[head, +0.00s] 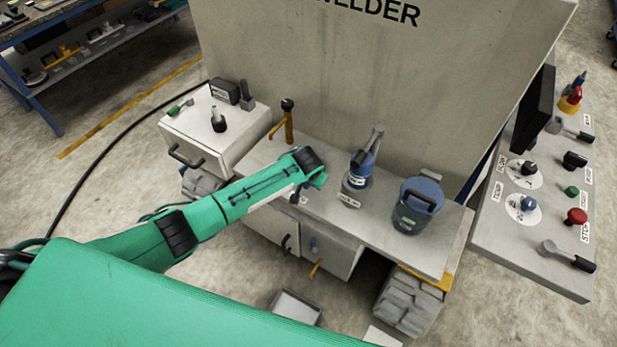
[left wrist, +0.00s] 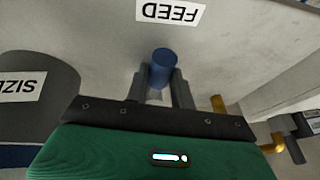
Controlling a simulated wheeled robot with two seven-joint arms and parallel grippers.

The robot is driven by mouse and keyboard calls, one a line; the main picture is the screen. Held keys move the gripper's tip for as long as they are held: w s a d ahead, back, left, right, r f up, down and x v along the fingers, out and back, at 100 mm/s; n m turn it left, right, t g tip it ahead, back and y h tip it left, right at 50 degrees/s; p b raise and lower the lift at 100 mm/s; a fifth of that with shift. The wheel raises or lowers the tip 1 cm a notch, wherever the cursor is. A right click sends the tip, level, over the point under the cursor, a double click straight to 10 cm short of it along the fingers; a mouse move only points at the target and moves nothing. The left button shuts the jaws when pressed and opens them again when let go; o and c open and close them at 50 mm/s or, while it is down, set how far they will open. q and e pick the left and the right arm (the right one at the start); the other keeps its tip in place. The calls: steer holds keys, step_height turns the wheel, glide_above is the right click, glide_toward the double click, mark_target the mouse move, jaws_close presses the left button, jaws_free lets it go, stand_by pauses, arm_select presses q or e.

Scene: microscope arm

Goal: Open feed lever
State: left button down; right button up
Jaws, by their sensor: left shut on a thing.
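The feed lever's blue round knob (left wrist: 162,66) stands between the fingers of my left gripper (left wrist: 160,78) in the left wrist view. The gripper is shut on it. A white FEED label (left wrist: 170,12) lies on the grey surface just beyond the knob, upside down in this view. In the head view my left gripper (head: 299,192) is low over the bench top, left of the blue-topped device. My own arm hides most of the lever there. My right gripper is not in view.
A blue-topped device (head: 358,172) stands close right of my gripper, with a blue-lidded canister (head: 416,205) farther right. A yellow lever with a black ball (head: 287,122) stands behind the gripper. A tall panel (head: 380,75) closes the back. A control console (head: 540,200) stands at right.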

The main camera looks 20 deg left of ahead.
arm_select(q)
steer(key=c, duration=1.2)
jaws_free()
steer(key=shift+r, duration=0.1)
steer(key=b+v, duration=0.1)
steer(key=v, duration=1.2)
steer(key=shift+s+r, duration=0.1)
steer(key=shift+r, duration=0.25)
